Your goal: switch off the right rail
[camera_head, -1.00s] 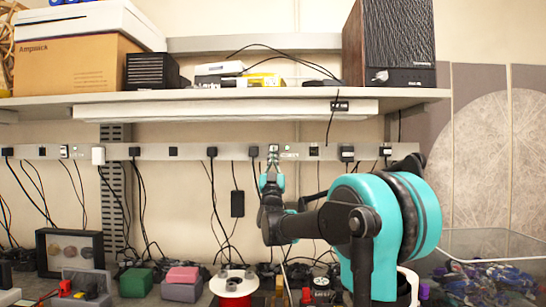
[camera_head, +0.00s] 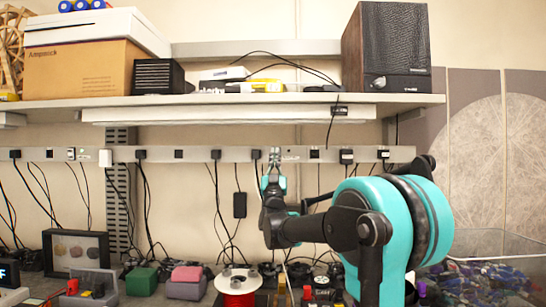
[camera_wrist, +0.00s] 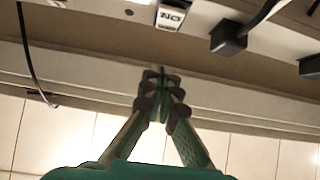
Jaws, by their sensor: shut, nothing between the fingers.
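The right rail (camera_head: 225,154) is a long grey power strip on the wall under the shelf, with several black plugs in it. My gripper (camera_head: 273,166) is at the rail's lower edge in the head view, in front of its middle part. In the wrist view my gripper (camera_wrist: 160,82) is shut and empty, its fingertips together below the rail's face. A white label (camera_wrist: 171,16) reading "NO", perhaps an upside-down "ON", shows at the top there. The switch is cut off or too small to read, so I cannot tell its state or whether the fingers touch it.
A black plug (camera_wrist: 229,38) sits close right of the label. Cables hang from the rail. A shelf (camera_head: 225,101) with a speaker (camera_head: 392,45) is above. A red spool (camera_head: 237,285) and small blocks stand on the bench below. A clear bin (camera_head: 490,270) is at the right.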

